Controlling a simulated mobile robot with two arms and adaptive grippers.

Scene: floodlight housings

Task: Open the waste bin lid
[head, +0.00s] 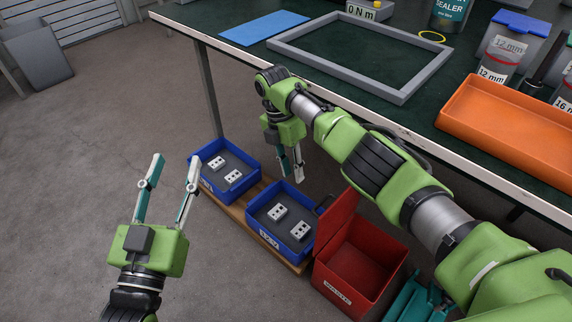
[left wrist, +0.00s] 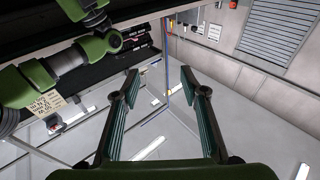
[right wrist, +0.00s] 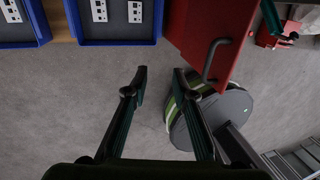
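The red waste bin (head: 330,288) stands on the floor beside the workbench, with a white label on its front. Its lid (head: 336,228) stands raised along the left side, and the red inside shows. The lid's dark handle (right wrist: 214,58) shows in the right wrist view on the red lid (right wrist: 205,25). My right gripper (head: 291,180) points down, left of and apart from the lid. In the right wrist view its fingers (right wrist: 160,72) are spread with nothing between them. My left gripper (head: 175,158) is open and empty over bare floor at the left.
Two blue bins (head: 225,167) (head: 281,222) with light blocks stand on a wooden board left of the waste bin. The green bench top (head: 300,65) above carries a grey frame (head: 410,90) and an orange tray (head: 500,125).

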